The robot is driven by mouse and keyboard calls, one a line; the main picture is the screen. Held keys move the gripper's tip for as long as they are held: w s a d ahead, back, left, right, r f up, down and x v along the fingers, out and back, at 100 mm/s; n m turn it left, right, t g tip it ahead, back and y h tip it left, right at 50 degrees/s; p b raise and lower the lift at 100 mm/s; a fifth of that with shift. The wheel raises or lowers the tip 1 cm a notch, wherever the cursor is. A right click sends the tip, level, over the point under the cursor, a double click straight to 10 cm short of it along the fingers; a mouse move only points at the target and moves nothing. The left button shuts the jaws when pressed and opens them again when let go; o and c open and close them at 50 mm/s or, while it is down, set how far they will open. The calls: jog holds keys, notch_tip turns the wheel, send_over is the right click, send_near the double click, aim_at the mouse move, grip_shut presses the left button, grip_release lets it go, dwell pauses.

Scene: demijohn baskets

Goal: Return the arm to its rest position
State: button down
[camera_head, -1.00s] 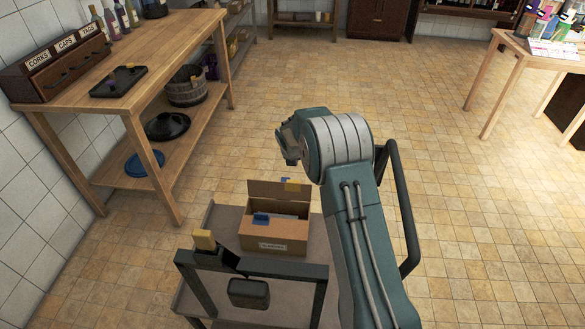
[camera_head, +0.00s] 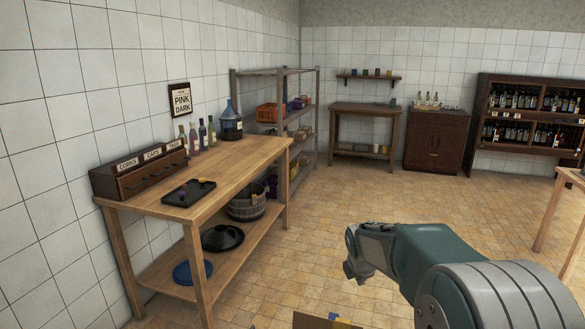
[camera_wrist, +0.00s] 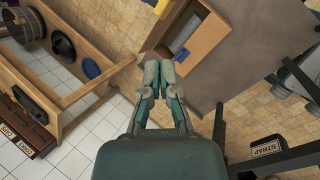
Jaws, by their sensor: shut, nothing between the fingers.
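My arm reaches in from the lower right of the head view, with its round banded joint near the bottom edge and a teal link running left. My gripper (camera_head: 356,258) is at the end of that link, over the tiled floor to the right of the wooden table. In the wrist view my gripper (camera_wrist: 159,72) is shut and empty, its two fingertips together. It appears just beside a cardboard box (camera_wrist: 211,40) in the picture; I cannot tell its height above it. The fingers touch nothing that I can see.
The box stands on a grey cart top (camera_wrist: 245,60); only its flap (camera_head: 312,321) shows in the head view. The wooden table (camera_head: 225,165) at left carries a tray (camera_head: 188,192), a drawer box (camera_head: 138,175) and bottles. The middle floor is clear.

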jog(key=s+r+m, duration=0.6)
jog(key=s+r, duration=0.1)
jog(key=s, duration=0.2)
jog(key=s+a+r+m+y, duration=0.1)
jog(key=s+m, duration=1.4)
jog(key=s, duration=1)
jog(key=shift+a+r, duration=0.25)
